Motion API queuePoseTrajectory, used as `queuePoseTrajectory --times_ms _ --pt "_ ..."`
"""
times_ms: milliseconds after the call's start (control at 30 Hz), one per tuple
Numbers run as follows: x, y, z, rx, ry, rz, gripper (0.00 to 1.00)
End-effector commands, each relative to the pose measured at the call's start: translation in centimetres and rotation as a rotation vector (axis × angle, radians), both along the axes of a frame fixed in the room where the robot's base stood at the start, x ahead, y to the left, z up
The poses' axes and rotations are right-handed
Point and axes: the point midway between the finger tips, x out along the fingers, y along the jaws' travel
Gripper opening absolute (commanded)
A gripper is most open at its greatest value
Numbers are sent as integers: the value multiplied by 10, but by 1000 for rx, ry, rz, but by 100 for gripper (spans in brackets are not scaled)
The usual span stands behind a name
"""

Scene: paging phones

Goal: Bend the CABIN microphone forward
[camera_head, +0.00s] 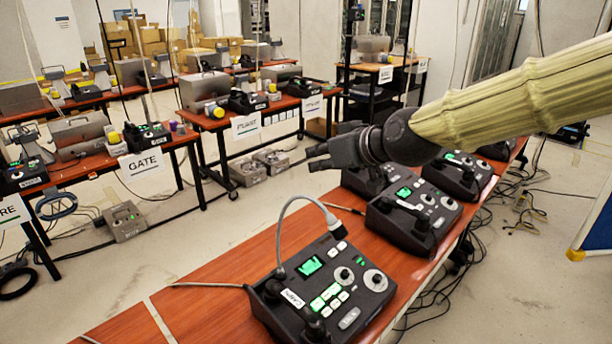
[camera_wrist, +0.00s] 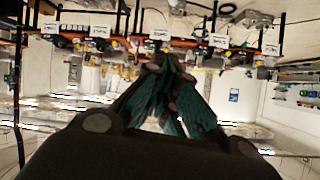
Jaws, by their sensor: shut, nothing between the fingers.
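The front paging phone (camera_head: 330,290) is a black desk console with a green screen and lit green buttons. Its small white label seems to read CABIN, seen at a slant. Its grey gooseneck microphone (camera_head: 283,222) rises from the console's back left, arches over to the right, and ends in a tip (camera_head: 334,226) above the console. My gripper (camera_head: 309,158) is above and beyond the arch, apart from it, with its fingers pointing left. The fingers are together and hold nothing. The wrist view shows the fingers (camera_wrist: 165,62) meeting at their tips, with no microphone between them.
More black phones (camera_head: 415,212) stand behind on the same wooden table (camera_head: 200,305). Desks with phones and signs such as GATE (camera_head: 143,164) are at the left. Grey boxes (camera_head: 248,172) and cables lie on the floor. The space around my gripper is clear.

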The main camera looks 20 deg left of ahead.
Motion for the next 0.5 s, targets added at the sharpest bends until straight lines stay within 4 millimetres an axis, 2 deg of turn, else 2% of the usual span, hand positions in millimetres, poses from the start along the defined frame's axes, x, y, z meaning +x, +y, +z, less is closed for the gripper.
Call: queuePoseTrajectory --times_ms 267,500 --pt "4 -7 -1 0 0 -14 0" --pt "12 13 -11 -1 2 -12 0"
